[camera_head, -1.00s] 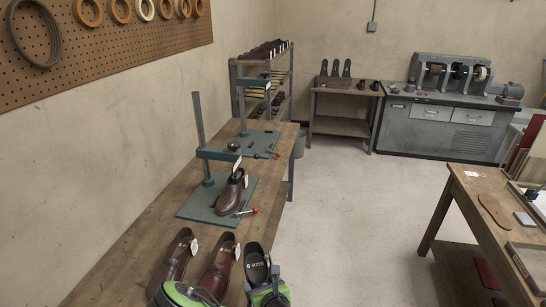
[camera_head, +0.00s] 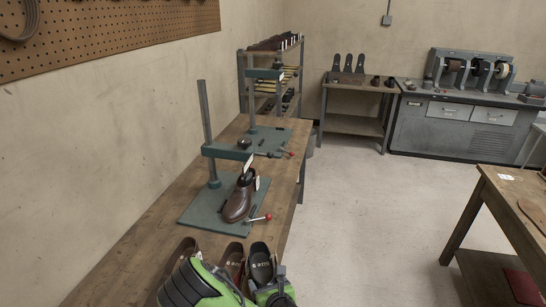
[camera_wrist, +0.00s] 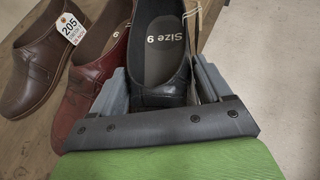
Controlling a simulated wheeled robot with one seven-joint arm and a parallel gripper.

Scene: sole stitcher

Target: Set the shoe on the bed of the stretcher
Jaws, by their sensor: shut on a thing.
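The wooden bench (camera_head: 140,250) runs along the left wall. A rack of shoes (camera_head: 275,80) stands beyond it. A grinding machine (camera_head: 470,110) and a small table (camera_head: 355,122) are at the back. Another workbench (camera_head: 490,205) is at right, with open floor between.

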